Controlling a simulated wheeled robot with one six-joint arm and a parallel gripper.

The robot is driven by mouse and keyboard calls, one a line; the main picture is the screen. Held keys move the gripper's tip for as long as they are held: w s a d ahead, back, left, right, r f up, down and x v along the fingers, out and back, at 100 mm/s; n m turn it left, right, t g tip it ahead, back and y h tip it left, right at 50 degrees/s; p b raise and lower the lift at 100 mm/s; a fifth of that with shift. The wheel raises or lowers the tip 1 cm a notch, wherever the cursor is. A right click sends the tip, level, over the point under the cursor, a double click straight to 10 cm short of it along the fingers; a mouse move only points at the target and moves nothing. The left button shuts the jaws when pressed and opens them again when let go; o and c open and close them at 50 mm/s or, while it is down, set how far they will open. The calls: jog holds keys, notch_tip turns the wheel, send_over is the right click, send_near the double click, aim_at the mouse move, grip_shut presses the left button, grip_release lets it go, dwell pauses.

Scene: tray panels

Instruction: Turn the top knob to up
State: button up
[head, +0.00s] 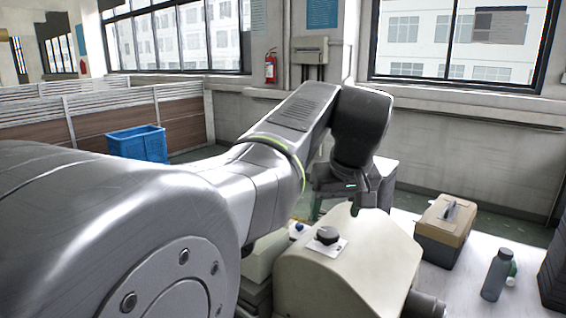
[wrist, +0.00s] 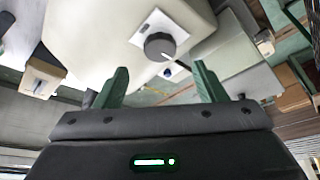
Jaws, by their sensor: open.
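A dark round knob (head: 328,236) sits on a white square plate on top of a cream housing (head: 345,275). It also shows in the wrist view (wrist: 160,46), upper middle, with a white pointer mark toward the lower right of that picture. A small blue knob (head: 299,228) sits on a lower pale part behind it and shows in the wrist view (wrist: 168,72). My gripper (head: 336,208) hangs beyond the dark knob in the head view. In the wrist view my gripper (wrist: 160,67) has its two green fingers wide apart, with nothing between them, apart from the knob.
A tan and grey toolbox (head: 445,232) and a grey bottle (head: 496,275) stand on the white surface to the right. A blue crate (head: 138,144) is far left. A fire extinguisher (head: 270,66) hangs on the back wall. My arm covers much of the left.

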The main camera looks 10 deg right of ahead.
aim_at(329, 233)
jog(key=p+v, duration=0.1)
jog(key=v, duration=0.6)
jog(key=shift+r, duration=0.1)
jog(key=b+x, duration=0.7)
jog(key=x, duration=0.7)
jog(key=shift+s, duration=0.15)
jog(key=shift+m, duration=0.3)
jog(key=shift+a+m+h, duration=0.1)
jog(key=shift+m+h, duration=0.3)
jog(key=shift+m, duration=0.5)
